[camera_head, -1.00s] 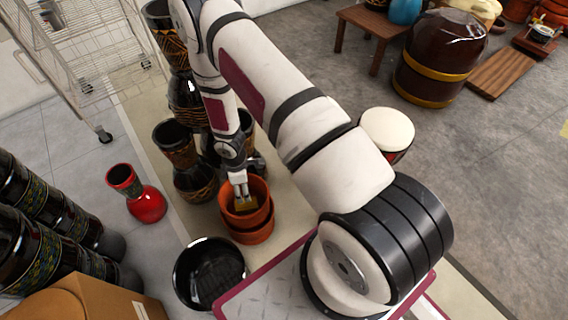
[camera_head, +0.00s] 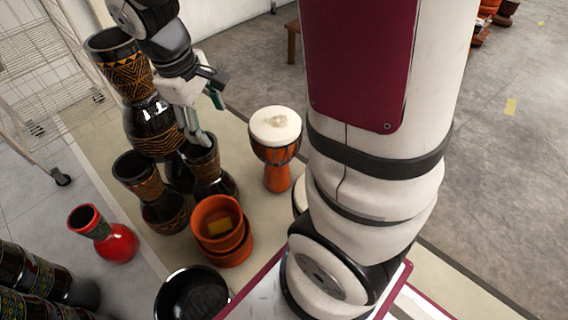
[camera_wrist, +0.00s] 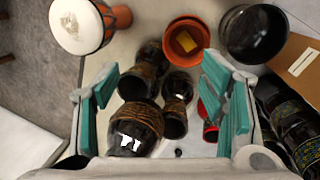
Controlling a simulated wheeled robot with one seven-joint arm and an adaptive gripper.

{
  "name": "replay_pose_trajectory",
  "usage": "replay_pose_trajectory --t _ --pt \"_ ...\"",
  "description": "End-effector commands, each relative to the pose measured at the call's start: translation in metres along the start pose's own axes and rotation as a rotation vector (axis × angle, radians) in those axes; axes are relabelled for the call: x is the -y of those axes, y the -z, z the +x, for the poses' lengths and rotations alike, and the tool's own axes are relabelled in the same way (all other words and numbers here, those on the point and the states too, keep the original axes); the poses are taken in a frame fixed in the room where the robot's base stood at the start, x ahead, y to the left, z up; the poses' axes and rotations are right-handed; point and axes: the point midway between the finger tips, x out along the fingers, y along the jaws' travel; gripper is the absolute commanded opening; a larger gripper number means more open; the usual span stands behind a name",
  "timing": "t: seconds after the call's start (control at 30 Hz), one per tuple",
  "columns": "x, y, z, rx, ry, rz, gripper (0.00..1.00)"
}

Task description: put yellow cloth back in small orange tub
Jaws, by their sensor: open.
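The yellow cloth (camera_head: 219,228) lies as a small flat patch inside the upper orange tub (camera_head: 205,238), which is stacked in or on another orange tub (camera_head: 240,260). In the wrist view the yellow cloth (camera_wrist: 186,41) also shows inside the orange tub (camera_wrist: 172,28), at the top middle. My gripper (camera_head: 211,120) is open and empty, up and behind the tubs, over the dark drums. Its two green-padded fingers stand wide apart in the wrist view (camera_wrist: 158,82), with only drums seen between and below them.
Dark goblet drums (camera_head: 150,190) stand close behind and left of the tubs. An orange drum with a white head (camera_head: 275,127) stands right of them. A red vase (camera_head: 115,243) stands left and a black bowl (camera_head: 192,295) in front. A wire rack (camera_head: 35,70) is far left.

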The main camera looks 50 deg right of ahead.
Motion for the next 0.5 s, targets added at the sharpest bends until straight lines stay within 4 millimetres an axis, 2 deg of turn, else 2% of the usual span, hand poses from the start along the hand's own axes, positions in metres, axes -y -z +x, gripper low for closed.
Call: replay_pose_trajectory --t 0.03,0.2,0.4,0.5 --pt "0.004 -0.015 -0.019 -0.01 0.003 0.038 0.65" --pt "0.026 -0.069 -0.063 -0.015 0.036 0.162 0.65" --pt "0.062 -0.135 -0.098 -0.023 0.095 0.29 0.65" --pt "0.081 -0.164 -0.108 -0.028 0.128 0.342 0.65"
